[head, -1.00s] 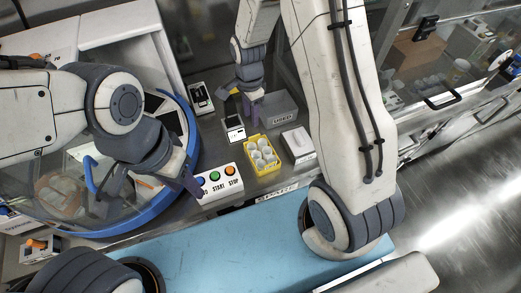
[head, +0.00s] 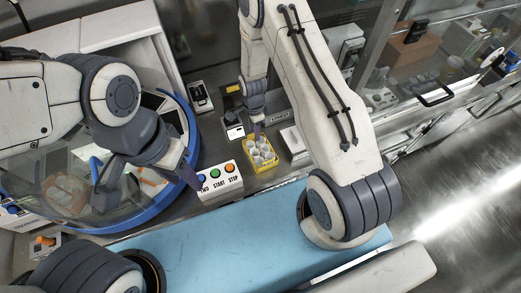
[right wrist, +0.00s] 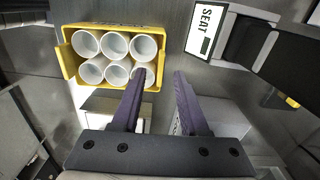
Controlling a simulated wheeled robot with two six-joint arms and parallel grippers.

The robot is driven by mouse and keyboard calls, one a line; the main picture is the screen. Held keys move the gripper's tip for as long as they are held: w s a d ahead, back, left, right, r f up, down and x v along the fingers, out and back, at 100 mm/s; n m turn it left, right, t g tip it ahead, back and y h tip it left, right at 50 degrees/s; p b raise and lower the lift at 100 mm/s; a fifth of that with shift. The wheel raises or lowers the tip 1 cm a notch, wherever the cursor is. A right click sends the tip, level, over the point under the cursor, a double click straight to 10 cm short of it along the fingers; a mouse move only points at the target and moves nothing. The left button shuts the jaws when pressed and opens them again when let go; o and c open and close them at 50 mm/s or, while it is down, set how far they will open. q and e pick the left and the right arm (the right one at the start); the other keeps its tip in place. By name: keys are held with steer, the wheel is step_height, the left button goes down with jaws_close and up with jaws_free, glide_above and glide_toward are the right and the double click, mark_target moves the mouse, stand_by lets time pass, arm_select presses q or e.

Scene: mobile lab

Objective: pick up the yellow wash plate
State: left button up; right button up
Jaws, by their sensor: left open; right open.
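The yellow wash plate (head: 262,170) is a small yellow tray holding several white round cups. It sits on the grey bench, right of the button box. It also shows at upper left in the right wrist view (right wrist: 67,62). My right gripper (head: 258,130) is open and points down by the plate's back edge. In the right wrist view, the open purple fingers (right wrist: 159,74) are empty; the left fingertip overlaps the nearest corner cup, and contact cannot be told. My left gripper (head: 147,187) is open over the blue-rimmed round vessel at left, away from the plate.
A white box (head: 219,182) with START and STOP buttons stands left of the plate. A white block (head: 295,142) stands close on its right. A small device (head: 234,131) labelled SEAT (right wrist: 206,31) is behind left. A blue surface (head: 230,232) lies in front.

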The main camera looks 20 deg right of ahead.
steer(key=shift+f, duration=0.3)
jaws_close()
stand_by(1.3)
